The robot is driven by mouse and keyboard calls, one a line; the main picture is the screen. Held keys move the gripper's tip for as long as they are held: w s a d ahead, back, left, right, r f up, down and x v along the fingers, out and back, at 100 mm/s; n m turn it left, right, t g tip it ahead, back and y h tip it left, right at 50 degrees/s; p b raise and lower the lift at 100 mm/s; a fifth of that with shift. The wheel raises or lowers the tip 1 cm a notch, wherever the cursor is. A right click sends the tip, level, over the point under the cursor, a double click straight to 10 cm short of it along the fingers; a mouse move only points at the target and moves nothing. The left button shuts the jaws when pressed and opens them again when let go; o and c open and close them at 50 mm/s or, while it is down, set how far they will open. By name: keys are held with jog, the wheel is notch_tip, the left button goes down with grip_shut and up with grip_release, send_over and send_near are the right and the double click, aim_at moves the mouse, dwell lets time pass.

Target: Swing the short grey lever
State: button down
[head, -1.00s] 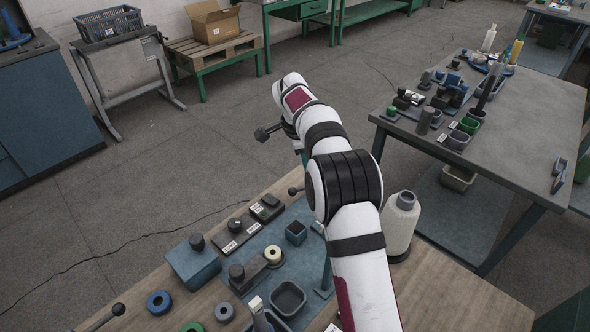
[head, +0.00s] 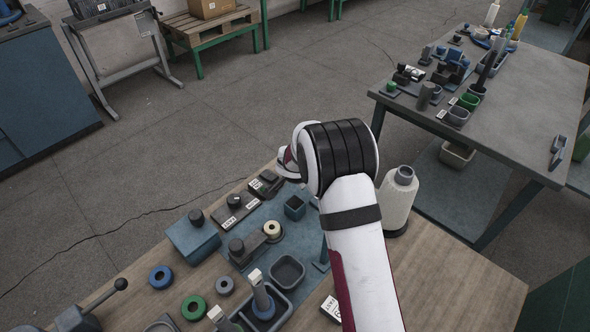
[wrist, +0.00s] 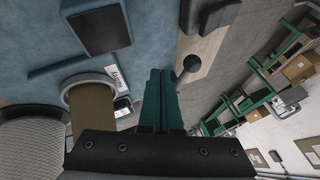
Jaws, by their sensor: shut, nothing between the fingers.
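In the wrist view a dark ball knob on a short grey stem (wrist: 188,66) stands just right of my fingertips, over the table edge. I take it for the short grey lever; a small gap seems to separate it from the fingers, but I cannot be sure. In the head view my arm hides this spot. My gripper (wrist: 160,74) has its two green fingers together, with nothing between them; its jaws are hidden in the head view.
Another ball-knobbed lever (head: 119,285) is at the front left. Floor beyond is clear.

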aim_at(293, 185)
jog(key=shift+w+a+f, duration=0.1)
jog(key=shift+w+a, duration=0.3)
jog(key=shift+w, duration=0.3)
jog(key=shift+w+a+f, duration=0.1)
jog(key=shift+w+a, duration=0.3)
jog(key=shift+w, duration=0.3)
jog(key=shift+w+a+m, duration=0.2)
jog(key=shift+w+m, duration=0.05)
jog(key=shift+m, duration=0.25)
jog(key=shift+a+h, duration=0.1)
jog(key=shift+h, duration=0.2)
jog(key=shift+w+a+m+g+h, duration=0.2)
jog(key=shift+w+a+m+h, duration=0.25)
jog(key=shift+m, duration=0.3)
jog(key=shift+w+a+m+g+h, duration=0.25)
jog(key=shift+w+m+h, duration=0.1)
jog(key=shift+w+m, duration=0.3)
jog(key=shift+w+a, duration=0.25)
jog(key=shift+w, duration=0.5)
jog(key=shift+w+a, duration=0.2)
jog(key=shift+w, duration=0.5)
